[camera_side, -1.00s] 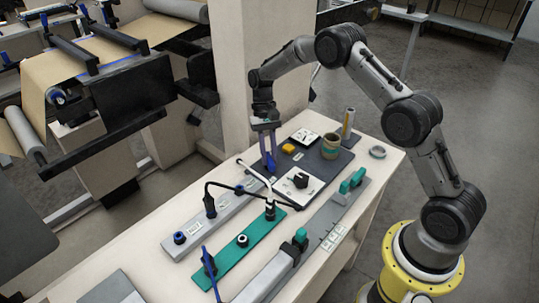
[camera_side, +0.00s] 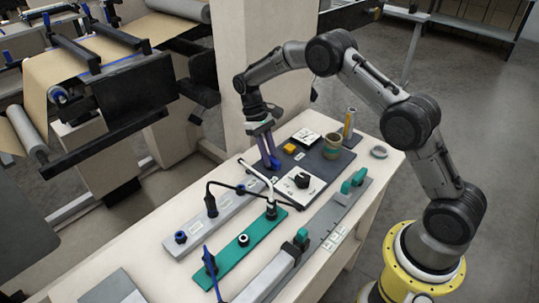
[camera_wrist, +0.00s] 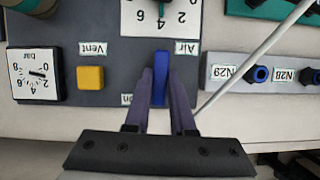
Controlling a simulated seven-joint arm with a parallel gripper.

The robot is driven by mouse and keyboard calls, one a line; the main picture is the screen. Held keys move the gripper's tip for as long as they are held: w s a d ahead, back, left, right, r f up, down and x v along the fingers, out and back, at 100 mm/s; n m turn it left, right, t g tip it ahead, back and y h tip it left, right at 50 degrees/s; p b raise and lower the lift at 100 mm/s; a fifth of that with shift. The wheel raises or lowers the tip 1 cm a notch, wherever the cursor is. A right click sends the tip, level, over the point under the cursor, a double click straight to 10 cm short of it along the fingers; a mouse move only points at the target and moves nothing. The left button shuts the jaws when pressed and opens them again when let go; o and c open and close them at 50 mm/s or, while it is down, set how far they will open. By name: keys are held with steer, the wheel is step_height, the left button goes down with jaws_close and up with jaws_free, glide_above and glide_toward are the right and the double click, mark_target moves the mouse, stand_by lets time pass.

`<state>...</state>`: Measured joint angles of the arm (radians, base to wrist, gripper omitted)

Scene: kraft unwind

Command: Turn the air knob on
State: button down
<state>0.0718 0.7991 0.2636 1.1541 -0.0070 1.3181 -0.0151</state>
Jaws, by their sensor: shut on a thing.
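The air knob is a blue bar-shaped handle (camera_wrist: 161,72) beside the upside-down "Air" label (camera_wrist: 187,47) in the wrist view. It points along my fingers there. In the side view the blue knob (camera_side: 275,164) shows at the tips of my fingers, on the left edge of the dark panel. My gripper (camera_wrist: 160,88) is shut on the knob, one purple finger on each side. In the side view my gripper (camera_side: 270,155) leans, its wrist up and to the left of the knob. The knob's base is hidden. Part of an "on" label (camera_wrist: 127,99) shows beside the left finger.
The dark panel (camera_wrist: 105,70) also carries a yellow Vent button (camera_wrist: 90,77), a bar gauge (camera_wrist: 36,75) and a white dial (camera_side: 300,183). A pale hose (camera_wrist: 260,52) crosses near my right finger. A tape roll (camera_side: 331,146) stands at the panel's back.

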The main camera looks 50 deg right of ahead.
stand_by(0.3)
steer(key=c, duration=0.8)
jaws_free()
steer(key=shift+o, duration=0.2)
steer(key=v, duration=1.4)
steer(key=shift+s, duration=0.1)
